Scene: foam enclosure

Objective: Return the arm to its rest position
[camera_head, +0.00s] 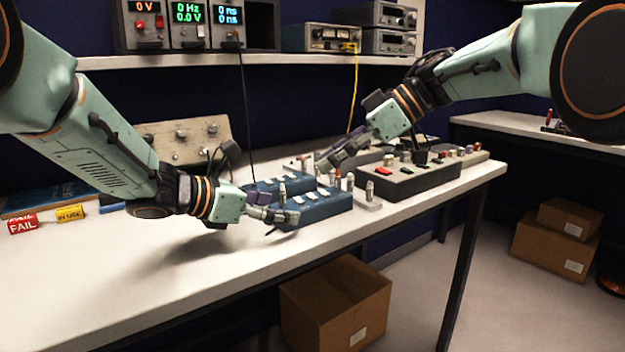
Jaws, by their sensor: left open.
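My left arm comes in from the left, low over the white workbench (160,262). My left gripper (282,215) is open at the near left edge of a blue tray (322,212); I cannot tell whether it touches the tray. My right arm reaches in from the upper right. My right gripper (327,164) points down and left above the far side of the blue trays. Its fingers are small and dark here, and I cannot tell whether they are open or shut.
A grey block (408,182) with coloured parts stands right of the blue tray. A red FAIL sign (23,223) and a yellow sign (70,213) are at the left. A shelf (210,61) holds instruments above. Cardboard boxes (335,300) stand below. The bench's front left is clear.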

